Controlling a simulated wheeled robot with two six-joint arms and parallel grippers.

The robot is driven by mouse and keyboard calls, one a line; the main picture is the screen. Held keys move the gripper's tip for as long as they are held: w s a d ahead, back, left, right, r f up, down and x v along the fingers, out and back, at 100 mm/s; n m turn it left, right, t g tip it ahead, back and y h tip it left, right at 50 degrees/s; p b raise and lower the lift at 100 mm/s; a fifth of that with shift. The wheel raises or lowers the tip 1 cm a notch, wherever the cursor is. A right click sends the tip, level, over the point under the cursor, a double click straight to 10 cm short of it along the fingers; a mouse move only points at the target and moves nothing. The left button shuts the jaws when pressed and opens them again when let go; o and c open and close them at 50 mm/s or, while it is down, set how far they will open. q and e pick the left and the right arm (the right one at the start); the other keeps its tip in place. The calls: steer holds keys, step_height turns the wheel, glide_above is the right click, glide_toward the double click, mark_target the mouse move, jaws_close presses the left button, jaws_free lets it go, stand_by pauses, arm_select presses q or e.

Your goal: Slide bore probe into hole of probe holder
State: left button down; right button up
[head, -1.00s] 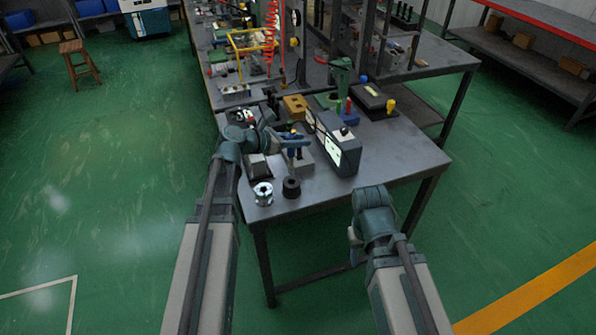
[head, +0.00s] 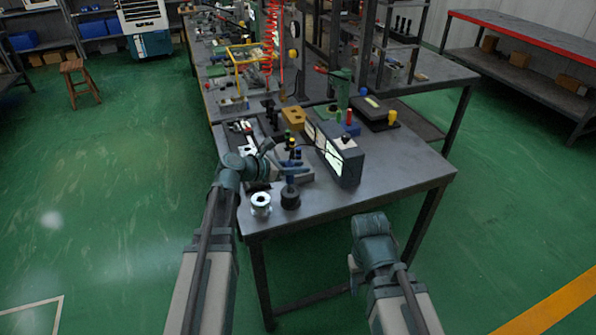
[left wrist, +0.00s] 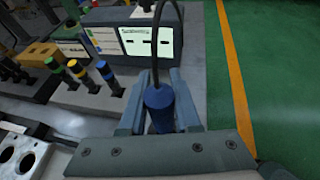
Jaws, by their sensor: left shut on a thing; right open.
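My left gripper (head: 295,170) is shut on the bore probe, which has a blue handle (left wrist: 158,103) and a black cable rising from its end. The probe's lower end is hidden. The probe holder (left wrist: 85,92) is a grey block left of the held probe in the left wrist view. It carries a row of probes with green, yellow and blue tops (left wrist: 104,70), which also show just behind my left gripper in the head view. The held probe is apart from that row. The free hole cannot be made out. My right gripper (head: 354,268) is open and empty in front of the table.
A gauge box with lit screens (head: 340,153) stands right of the holder. A silver fitting (head: 261,204) and a black cylinder (head: 290,195) stand near the front edge. A yellow block (head: 293,117) lies behind. The table's front right (head: 390,180) is clear.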

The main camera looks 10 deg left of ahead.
arm_select(q)
steer(key=shift+f, duration=0.2)
steer(key=c, duration=0.6)
jaws_free()
steer(key=shift+r, duration=0.1)
